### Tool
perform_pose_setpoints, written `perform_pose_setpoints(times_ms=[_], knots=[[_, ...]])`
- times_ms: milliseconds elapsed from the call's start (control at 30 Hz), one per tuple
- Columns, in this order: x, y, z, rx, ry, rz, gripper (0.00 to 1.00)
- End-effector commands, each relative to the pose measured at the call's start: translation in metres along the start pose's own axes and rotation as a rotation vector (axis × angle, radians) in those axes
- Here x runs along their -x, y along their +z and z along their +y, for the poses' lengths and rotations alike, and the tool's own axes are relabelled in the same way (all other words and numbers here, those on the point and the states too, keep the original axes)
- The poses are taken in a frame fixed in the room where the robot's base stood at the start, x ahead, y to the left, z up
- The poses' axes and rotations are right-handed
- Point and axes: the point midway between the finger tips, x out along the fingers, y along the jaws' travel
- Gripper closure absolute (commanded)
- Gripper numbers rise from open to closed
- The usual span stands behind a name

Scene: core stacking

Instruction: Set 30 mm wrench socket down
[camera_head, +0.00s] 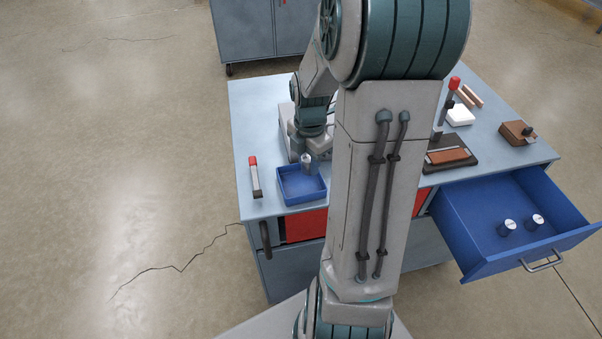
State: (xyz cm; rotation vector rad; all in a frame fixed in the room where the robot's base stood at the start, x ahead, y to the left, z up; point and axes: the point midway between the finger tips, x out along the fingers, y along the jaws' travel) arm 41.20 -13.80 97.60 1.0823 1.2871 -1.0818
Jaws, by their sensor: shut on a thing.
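My gripper (311,166) is at the blue tray (290,199) on the left part of the workbench. It is shut on a small silver socket (306,158), which shows at the tray's back edge. The gripper and arm partly hide the socket, and I cannot tell whether it touches the tray. I cannot read its size. The visible tray floor is bare.
The open blue drawer (477,227) at right holds two silver sockets (507,228). A red-capped tool (254,176) lies left of the tray. A brown block (448,157), a white block (460,115) and other items are on the right. My arm hides the bench's middle.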

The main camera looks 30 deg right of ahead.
Motion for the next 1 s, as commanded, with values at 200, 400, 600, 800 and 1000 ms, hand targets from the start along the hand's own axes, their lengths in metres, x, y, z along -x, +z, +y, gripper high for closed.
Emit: perform_pose_setpoints(times_ms=[200,400,600,800,1000], knots=[[-0.013,-0.019,0.007,0.001,0.000,-0.001,0.95],[-0.039,-0.021,0.007,0.002,-0.003,0.002,0.95],[-0.052,-0.020,0.007,0.002,0.001,-0.001,0.95],[-0.052,-0.020,0.008,0.002,0.001,-0.001,0.95],[-0.055,-0.020,0.007,0.002,0.001,-0.001,0.50]])
